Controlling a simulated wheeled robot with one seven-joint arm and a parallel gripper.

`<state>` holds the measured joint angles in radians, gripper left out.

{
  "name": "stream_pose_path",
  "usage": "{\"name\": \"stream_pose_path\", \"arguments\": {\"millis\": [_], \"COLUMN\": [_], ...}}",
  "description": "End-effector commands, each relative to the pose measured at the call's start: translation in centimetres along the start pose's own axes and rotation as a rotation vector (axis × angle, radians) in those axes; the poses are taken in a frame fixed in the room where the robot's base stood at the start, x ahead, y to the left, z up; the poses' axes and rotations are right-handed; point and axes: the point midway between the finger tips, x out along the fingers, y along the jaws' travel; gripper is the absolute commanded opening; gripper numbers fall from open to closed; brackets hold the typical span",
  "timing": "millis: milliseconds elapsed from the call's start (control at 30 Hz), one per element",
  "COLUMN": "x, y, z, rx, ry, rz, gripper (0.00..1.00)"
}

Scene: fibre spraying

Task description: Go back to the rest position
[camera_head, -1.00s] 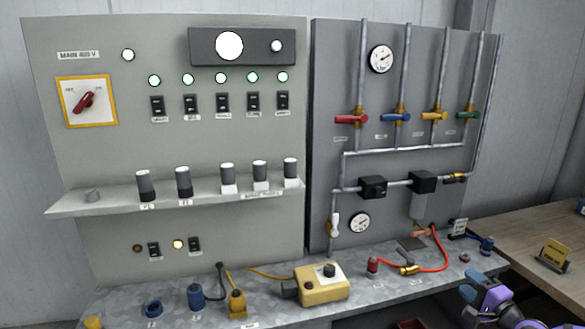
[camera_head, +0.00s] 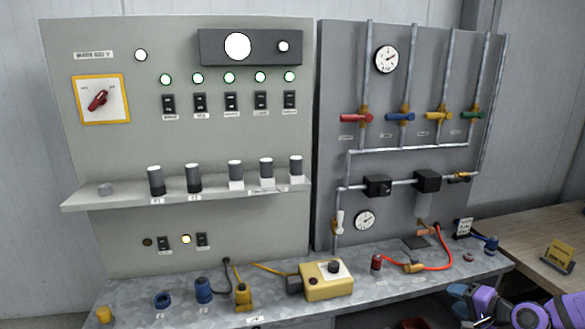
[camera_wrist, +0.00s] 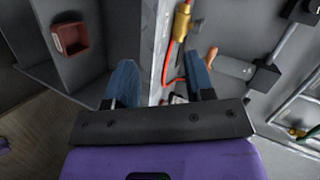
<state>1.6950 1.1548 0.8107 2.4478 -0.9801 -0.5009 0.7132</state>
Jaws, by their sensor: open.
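In the wrist view my gripper (camera_wrist: 163,88) is open, with its two blue fingers apart. Nothing is held between the fingers. Behind them are the bench edge and a red hose (camera_wrist: 172,62) with a brass fitting (camera_wrist: 182,22). In the head view my purple arm (camera_head: 505,308) shows at the lower right corner, in front of and below the bench. The fingertips are not clear in that view.
A grey metal bench (camera_head: 390,275) carries a yellow box (camera_head: 326,281), blue connectors (camera_head: 204,291) and a red hose (camera_head: 433,267). Behind stand a switch panel (camera_head: 130,130) and a valve panel (camera_head: 350,100). A wooden table (camera_head: 520,232) is at the right. A red bin (camera_wrist: 70,40) shows in the wrist view.

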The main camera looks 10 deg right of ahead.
Motion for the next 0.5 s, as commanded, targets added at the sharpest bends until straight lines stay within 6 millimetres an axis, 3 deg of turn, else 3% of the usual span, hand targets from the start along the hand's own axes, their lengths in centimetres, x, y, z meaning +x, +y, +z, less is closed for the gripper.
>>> {"name": "stream_pose_path", "arguments": {"millis": [267, 500], "x": [0.1, -1.1], "y": [-0.2, -2.2], "z": [1.7, 1.9], "rx": [-0.232, -0.422], "ry": [-0.187, -0.291], "rz": [0.305, 0.531], "gripper": [0.49, 0.49]}}
